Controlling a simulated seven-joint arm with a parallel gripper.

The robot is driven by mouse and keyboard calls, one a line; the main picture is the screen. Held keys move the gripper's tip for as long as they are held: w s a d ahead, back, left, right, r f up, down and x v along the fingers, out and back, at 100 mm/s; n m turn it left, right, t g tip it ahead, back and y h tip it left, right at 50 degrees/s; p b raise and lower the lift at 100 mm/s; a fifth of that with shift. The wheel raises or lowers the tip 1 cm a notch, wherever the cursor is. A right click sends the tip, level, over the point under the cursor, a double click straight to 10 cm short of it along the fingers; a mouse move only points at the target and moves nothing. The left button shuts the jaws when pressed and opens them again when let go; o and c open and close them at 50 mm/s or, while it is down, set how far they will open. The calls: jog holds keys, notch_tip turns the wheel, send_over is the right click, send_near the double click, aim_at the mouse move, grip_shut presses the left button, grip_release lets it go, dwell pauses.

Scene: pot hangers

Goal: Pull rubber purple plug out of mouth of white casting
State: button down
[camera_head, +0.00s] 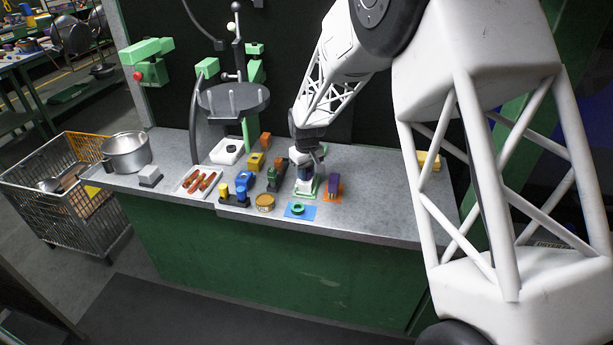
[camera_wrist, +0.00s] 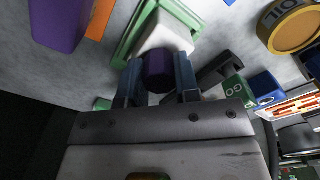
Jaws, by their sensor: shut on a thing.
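The purple plug (camera_wrist: 158,68) is a dark, rounded piece between the two blue-grey fingers of my gripper (camera_wrist: 158,82) in the wrist view. My gripper is shut on it. The white casting (camera_wrist: 168,36) lies just beyond the plug, in a green-edged holder (camera_wrist: 128,42). The plug appears to be at the casting's mouth; how deep it sits I cannot tell. In the head view my gripper (camera_head: 306,160) points down at the casting on the counter, and the plug cannot be made out there.
A purple block (camera_head: 333,181) on an orange mat stands close on the right. A green ring (camera_head: 298,209) on a blue mat lies in front. A tan round tin (camera_head: 265,202) and several coloured blocks stand left. A metal pot (camera_head: 126,153) is at the far left of the grey counter (camera_head: 375,215).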

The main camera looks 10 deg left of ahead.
jog(key=shift+r, duration=0.95)
dwell(1.2)
jog(key=shift+w+r, duration=0.1)
jog(key=shift+r, duration=0.2)
jog(key=shift+r, duration=0.35)
jog(key=shift+w+r, duration=0.2)
jog(key=shift+r, duration=0.85)
jog(key=shift+r, duration=0.2)
jog(key=shift+w+a, duration=0.1)
jog(key=shift+w, duration=0.05)
